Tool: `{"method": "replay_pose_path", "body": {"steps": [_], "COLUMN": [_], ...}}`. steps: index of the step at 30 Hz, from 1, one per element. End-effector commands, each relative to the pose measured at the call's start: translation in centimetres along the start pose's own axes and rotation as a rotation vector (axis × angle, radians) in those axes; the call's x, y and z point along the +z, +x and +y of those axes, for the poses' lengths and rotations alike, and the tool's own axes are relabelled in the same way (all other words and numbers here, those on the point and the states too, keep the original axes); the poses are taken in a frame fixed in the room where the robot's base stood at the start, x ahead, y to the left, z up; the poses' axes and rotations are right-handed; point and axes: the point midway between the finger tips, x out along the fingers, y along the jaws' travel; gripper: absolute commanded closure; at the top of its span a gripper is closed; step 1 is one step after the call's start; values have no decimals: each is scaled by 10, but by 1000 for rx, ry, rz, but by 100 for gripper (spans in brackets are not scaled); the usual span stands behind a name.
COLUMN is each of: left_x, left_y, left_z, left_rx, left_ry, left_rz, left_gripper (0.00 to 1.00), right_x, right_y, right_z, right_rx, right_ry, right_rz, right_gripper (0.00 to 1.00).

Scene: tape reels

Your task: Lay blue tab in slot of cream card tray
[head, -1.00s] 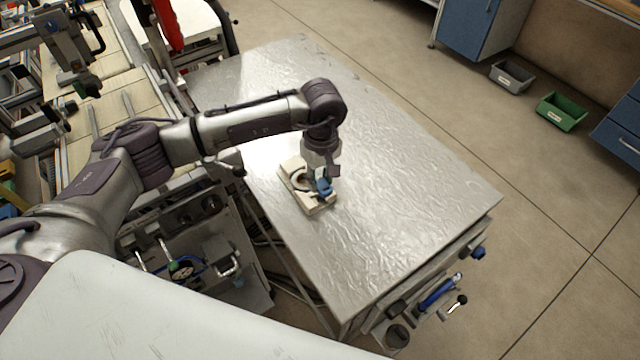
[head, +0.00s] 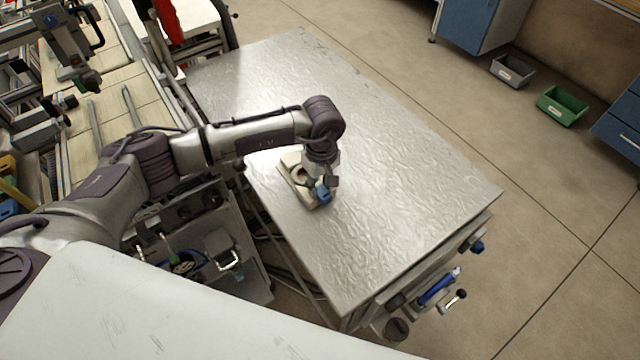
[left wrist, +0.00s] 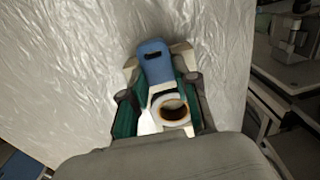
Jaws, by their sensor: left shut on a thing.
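The cream card tray (head: 287,163) lies on the metal table, partly hidden by my left gripper. It also shows in the left wrist view (left wrist: 187,54), with a round white reel (left wrist: 172,109) with a dark, brownish centre in it. My left gripper (head: 321,183) points down over the tray's near right end. It is shut on the blue tab (head: 324,194). In the left wrist view, the tab (left wrist: 153,64) has a dark slit near its far end and lies between the green-padded fingers (left wrist: 157,97). I cannot tell whether the tab touches the slot. My right gripper is not in view.
The metal table (head: 400,190) is bare around the tray, with wide free room to the right and behind. A grey bin (head: 512,71) and a green bin (head: 562,106) stand on the floor at the far right. Tools hang at the table's front edge.

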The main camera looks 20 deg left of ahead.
Motion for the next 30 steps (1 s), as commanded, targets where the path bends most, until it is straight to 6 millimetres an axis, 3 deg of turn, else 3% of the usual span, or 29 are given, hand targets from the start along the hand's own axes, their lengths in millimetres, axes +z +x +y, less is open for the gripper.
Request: {"method": "replay_pose_path", "body": {"steps": [5,6,11,22,26,27,30], "left_x": [0,0,0,0,0,-1,-2], "left_y": [2,2,3,-3,-18,-20,-43], "left_z": [0,0,0,0,-1,1,1], "left_rx": [0,0,-1,-1,-1,4,6], "left_ry": [0,0,0,0,-1,1,1], "left_rz": [0,0,-1,-1,-1,2,4], "left_gripper": [83,68,45,45,45,45,45], "right_x": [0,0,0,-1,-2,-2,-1], "right_y": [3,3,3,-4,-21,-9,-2], "right_z": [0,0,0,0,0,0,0], "right_rx": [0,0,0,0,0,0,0], "right_ry": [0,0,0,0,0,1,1], "right_rz": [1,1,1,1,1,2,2], "right_gripper": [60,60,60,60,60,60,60]}}
